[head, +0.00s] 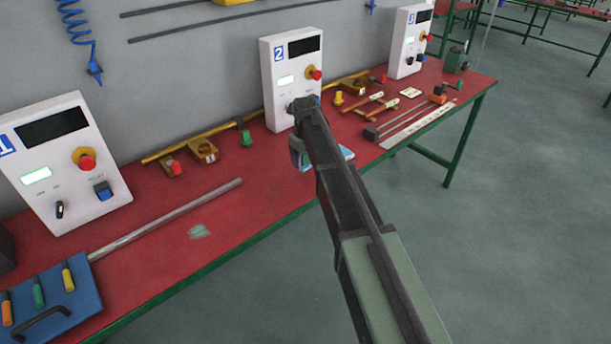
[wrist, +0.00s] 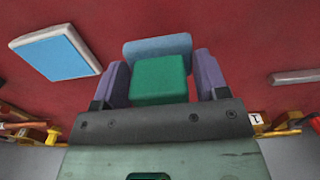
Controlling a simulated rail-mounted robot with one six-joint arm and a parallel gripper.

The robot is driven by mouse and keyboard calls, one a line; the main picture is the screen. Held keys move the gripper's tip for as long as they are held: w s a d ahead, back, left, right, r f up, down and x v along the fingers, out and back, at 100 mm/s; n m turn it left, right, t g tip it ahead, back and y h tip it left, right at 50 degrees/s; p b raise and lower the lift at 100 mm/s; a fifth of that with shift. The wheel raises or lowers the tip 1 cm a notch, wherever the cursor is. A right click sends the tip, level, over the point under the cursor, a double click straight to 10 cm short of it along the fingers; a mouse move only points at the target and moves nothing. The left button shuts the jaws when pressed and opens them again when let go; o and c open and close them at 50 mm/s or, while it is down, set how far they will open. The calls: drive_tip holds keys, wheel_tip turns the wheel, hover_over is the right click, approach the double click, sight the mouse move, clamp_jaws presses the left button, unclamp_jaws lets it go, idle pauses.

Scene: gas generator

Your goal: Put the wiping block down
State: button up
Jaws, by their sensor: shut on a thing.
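The wiping block (wrist: 160,80) is a green block with a grey-blue pad along its far side. In the wrist view it sits between the two purple fingers of my gripper (wrist: 162,74), which is shut on it. The red tabletop shows behind it; I cannot tell whether the pad touches the table. A flat light-blue pad with a white rim (wrist: 58,52) lies on the table to the left in the wrist view. In the head view my arm partly hides this pad (head: 346,154), and the block is not clear there.
A pale greenish patch (head: 199,231) marks the red table (head: 225,205). Control box 2 (head: 292,75) stands just behind my arm. A grey rod (head: 165,218) lies to the left, and hammers (head: 380,104) lie to the right. Bare table shows around the patch.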

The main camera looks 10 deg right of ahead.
sight(305, 166)
wheel_tip(305, 166, down, 4)
drive_tip(key=b, duration=0.3)
drive_tip(key=shift+f, duration=0.15)
drive_tip(key=shift+r, duration=0.25)
drive_tip(key=shift+f, duration=0.2)
drive_tip(key=o, duration=0.9)
